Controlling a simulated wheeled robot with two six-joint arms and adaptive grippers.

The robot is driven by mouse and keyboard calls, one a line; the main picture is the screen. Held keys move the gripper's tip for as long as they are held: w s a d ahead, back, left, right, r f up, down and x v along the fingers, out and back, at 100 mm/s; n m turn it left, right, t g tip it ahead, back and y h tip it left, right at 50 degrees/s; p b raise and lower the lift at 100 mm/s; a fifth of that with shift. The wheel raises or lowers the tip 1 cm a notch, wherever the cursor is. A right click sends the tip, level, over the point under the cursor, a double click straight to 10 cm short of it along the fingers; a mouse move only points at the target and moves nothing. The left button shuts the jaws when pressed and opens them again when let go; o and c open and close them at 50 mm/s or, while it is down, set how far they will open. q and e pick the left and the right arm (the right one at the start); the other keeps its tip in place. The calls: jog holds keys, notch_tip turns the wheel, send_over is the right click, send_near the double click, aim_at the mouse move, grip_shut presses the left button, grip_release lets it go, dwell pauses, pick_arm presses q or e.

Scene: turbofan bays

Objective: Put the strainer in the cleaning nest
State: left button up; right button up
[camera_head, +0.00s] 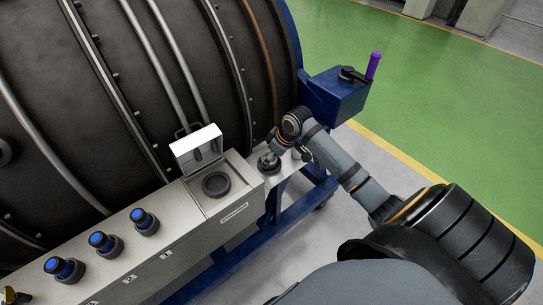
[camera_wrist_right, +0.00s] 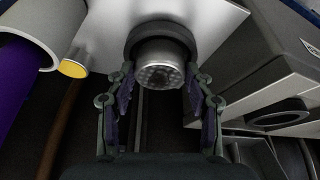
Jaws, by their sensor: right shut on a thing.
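The strainer (camera_wrist_right: 160,72) shows in the right wrist view as a short metal cylinder with a perforated end and a dark ring around it. My right gripper (camera_wrist_right: 160,100) is shut on it, one finger on each side. In the head view my right gripper (camera_head: 268,161) is low over the pale shelf (camera_head: 285,172) right of the strainer box (camera_head: 236,208). A dark round thing is under it there; I cannot tell whether it is the strainer or the nest. The box lid (camera_head: 197,148) is up, and a dark round port (camera_head: 216,185) shows. My left gripper is not in view.
Several blue-capped knobs (camera_head: 144,220) stand in a row left of the box. The large dark engine casing (camera_head: 130,90) rises behind. A blue block with a purple handle (camera_head: 373,66) is at the upper right. Green floor (camera_head: 450,100) is clear at the right.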

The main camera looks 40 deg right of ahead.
jog(key=o, duration=1.2)
jog(key=shift+f, duration=0.1)
jog(key=shift+o, duration=0.2)
jog(key=p+v, duration=0.1)
jog(key=v, duration=1.1)
